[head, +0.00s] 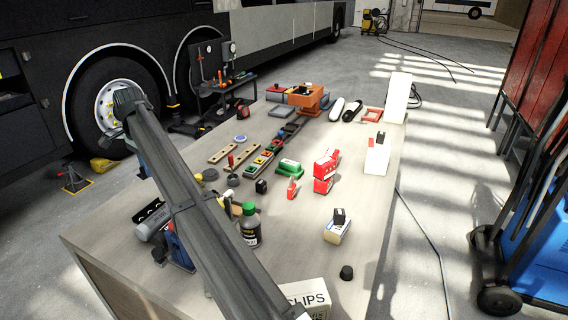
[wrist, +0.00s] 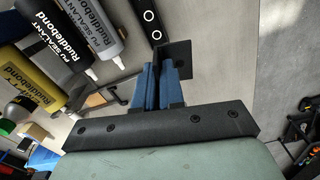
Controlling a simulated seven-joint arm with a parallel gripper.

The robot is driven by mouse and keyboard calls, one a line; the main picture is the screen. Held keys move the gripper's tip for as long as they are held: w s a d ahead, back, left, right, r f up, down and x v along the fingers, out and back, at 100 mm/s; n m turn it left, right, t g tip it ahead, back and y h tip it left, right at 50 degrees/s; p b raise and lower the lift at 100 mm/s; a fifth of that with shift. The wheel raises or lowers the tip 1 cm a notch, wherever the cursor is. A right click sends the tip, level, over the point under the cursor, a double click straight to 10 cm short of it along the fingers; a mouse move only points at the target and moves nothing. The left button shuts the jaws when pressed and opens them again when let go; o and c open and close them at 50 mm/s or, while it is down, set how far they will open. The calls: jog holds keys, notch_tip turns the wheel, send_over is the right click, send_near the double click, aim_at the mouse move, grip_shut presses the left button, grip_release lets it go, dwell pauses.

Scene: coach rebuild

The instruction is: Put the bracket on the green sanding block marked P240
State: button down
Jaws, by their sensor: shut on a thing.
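In the wrist view, the blue fingers of my gripper (wrist: 159,84) are shut on a black angled bracket (wrist: 176,58) with small holes in its plate. The bracket sticks out past the fingertips, above the table's edge area. In the head view, my dark arm crosses the left of the table, and I cannot make out the held bracket there. A green block (head: 288,167) with a pale label lies near the middle of the table, well apart from my gripper. Its lettering is too small to read. The green block does not show in the wrist view.
A green-capped bottle (head: 249,226) stands between my arm and the table's middle. Red blocks (head: 325,170) and a white-yellow block (head: 337,231) sit right of the green block. The right front table is mostly clear.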

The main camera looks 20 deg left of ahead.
jog(key=w+d+r+m, duration=0.1)
jog(key=w+d+m, duration=0.1)
jog(key=w+d, duration=0.6)
jog(key=w+d+r+m, duration=0.1)
jog(key=w+d, duration=0.5)
jog(key=w, duration=0.5)
jog(key=r+m, duration=0.1)
jog(key=m, duration=0.3)
send_over(292, 164)
jog(key=shift+s+f, duration=0.15)
jog(key=shift+f, duration=4.4)
jog(key=shift+f, duration=0.1)
jog(key=c, duration=1.7)
grip_release()
jog(key=o, duration=0.5)
jog(key=shift+c, duration=0.2)
notch_tip(292, 164, up, 12)
